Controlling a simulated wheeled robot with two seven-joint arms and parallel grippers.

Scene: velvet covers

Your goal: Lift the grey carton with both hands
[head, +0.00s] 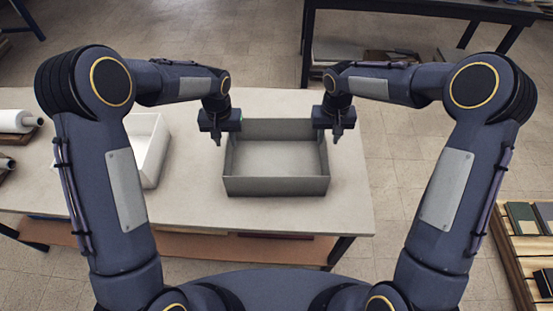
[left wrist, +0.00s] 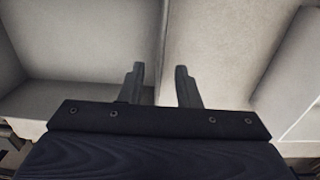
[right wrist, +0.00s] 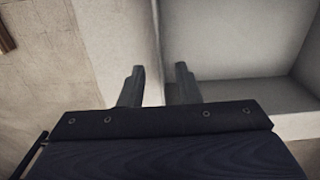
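The grey carton (head: 276,186) is an open-topped, empty box standing upright on the pale table. My left gripper (head: 218,143) is at its left wall, and my right gripper (head: 337,141) is at its right wall. In the left wrist view, the left gripper's fingers (left wrist: 160,70) are apart, with the carton's wall edge (left wrist: 164,35) running between them. In the right wrist view, the right gripper's fingers (right wrist: 159,70) are also apart, with the opposite wall edge (right wrist: 157,30) between them. I cannot tell how far the fingertips reach below the rim.
A white open tray (head: 146,150) stands on the table (head: 200,205) left of the carton. Brown holders with white rolls (head: 16,121) lie at the far left. A dark table (head: 420,8) is behind, and a wooden rack with books (head: 522,218) is at right.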

